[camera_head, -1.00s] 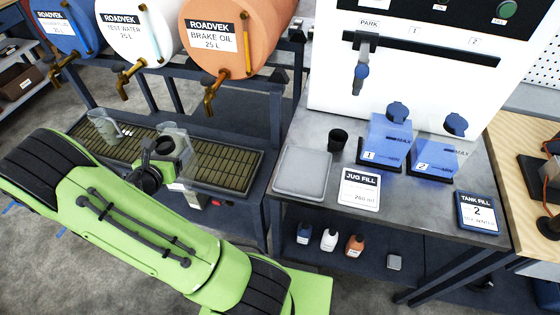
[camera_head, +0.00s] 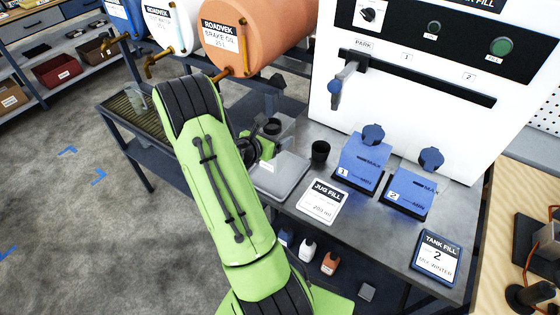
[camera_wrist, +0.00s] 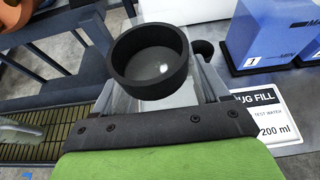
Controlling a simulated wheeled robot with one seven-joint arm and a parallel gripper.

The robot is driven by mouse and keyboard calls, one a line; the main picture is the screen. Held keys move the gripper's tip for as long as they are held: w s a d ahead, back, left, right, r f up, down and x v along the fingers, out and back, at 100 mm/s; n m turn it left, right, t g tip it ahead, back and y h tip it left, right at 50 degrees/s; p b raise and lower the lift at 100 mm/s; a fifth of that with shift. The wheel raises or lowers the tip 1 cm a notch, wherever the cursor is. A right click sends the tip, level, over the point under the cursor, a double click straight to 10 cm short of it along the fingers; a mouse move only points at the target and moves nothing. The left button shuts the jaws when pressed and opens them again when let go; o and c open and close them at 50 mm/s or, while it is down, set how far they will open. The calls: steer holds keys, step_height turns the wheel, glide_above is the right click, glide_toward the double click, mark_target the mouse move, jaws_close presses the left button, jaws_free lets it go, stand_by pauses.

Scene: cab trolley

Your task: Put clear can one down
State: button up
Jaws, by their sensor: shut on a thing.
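My gripper (camera_head: 258,146) is shut on a clear can (camera_wrist: 152,72) with a thick black ring at its top. In the wrist view the ring's opening faces me and the clear walls show around it. In the head view the can (camera_head: 284,131) is partly hidden by my arm, at the near left of the bench over or beside the grey square tray (camera_head: 283,180). I cannot tell whether it touches the tray. Another clear can (camera_head: 139,97) stands on the slatted drip grate at left, also at the left edge of the wrist view (camera_wrist: 18,133).
A black cup (camera_head: 320,152) stands right of the tray. The JUG FILL card (camera_head: 322,201) reads 200 ml. Barrel taps overhang the grate. The bench front between cards is clear.

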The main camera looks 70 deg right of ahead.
steer(key=f, duration=0.3)
steer(key=f+b, duration=0.1)
steer(key=f, duration=0.1)
steer(key=shift+s, duration=0.3)
steer(key=shift+w+f, duration=0.1)
steer(key=shift+f, duration=0.1)
steer(key=shift+w, duration=0.1)
steer(key=shift+f, duration=0.15)
steer(key=o, duration=1.5)
